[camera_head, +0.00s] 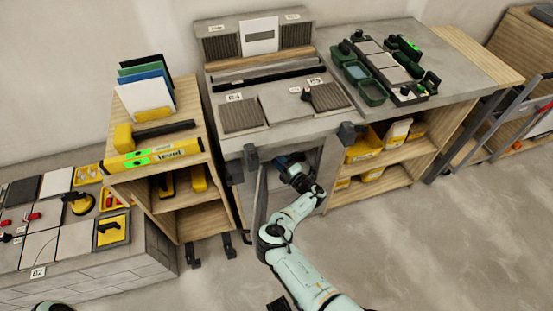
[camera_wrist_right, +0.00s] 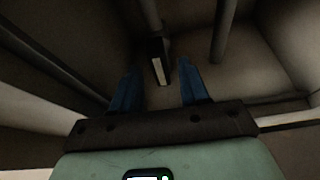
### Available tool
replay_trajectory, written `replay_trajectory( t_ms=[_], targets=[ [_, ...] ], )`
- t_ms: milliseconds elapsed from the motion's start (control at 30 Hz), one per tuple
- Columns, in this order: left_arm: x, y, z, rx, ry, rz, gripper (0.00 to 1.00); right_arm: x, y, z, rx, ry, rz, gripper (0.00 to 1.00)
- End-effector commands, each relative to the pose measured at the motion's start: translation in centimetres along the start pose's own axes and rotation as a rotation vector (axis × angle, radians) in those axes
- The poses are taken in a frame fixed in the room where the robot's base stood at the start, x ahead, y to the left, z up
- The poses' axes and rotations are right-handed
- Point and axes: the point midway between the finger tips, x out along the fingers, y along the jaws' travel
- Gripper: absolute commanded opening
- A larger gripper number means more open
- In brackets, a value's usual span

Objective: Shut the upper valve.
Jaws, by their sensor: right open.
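My right gripper (camera_head: 284,160) reaches into the open cabinet under the grey counter. In the right wrist view its two blue fingers (camera_wrist_right: 159,80) are spread apart. Between and just beyond them is a dark lever-like part with a pale face (camera_wrist_right: 157,62), at the foot of a vertical pipe (camera_wrist_right: 150,15). It looks like a valve handle, but I cannot tell whether it is the upper valve. I see no clear contact between it and the fingers. The head view shows no valve; the cabinet inside is dark and partly hidden by my arm. My left gripper is out of view.
A second vertical pipe (camera_wrist_right: 223,30) stands to the right inside the cabinet, with cabinet walls close on both sides. An open door (camera_head: 260,195) stands left of my right arm. Shelves with yellow bins (camera_head: 365,148) are to the right. The floor ahead is clear.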

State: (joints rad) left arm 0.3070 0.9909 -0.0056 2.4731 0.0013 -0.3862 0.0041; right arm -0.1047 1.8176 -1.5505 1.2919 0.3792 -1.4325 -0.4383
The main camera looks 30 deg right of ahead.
Motion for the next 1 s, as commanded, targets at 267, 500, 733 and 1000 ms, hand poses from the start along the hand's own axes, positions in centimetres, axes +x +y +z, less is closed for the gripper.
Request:
replay_trajectory(
  t_ms=[267,500,733,1000],
  targets=[
    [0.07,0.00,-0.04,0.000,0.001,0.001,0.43,1.08,0.03,0.06,0.000,-0.001,0.000,0.45],
    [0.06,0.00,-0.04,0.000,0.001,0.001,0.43,1.06,0.04,0.05,0.000,-0.001,0.000,0.22],
    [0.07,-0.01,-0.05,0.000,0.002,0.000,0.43,1.05,0.04,0.04,0.001,-0.001,0.000,0.00],
    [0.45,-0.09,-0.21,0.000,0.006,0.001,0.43,1.05,-0.05,0.09,0.052,-0.002,0.023,0.00]
  ],
)
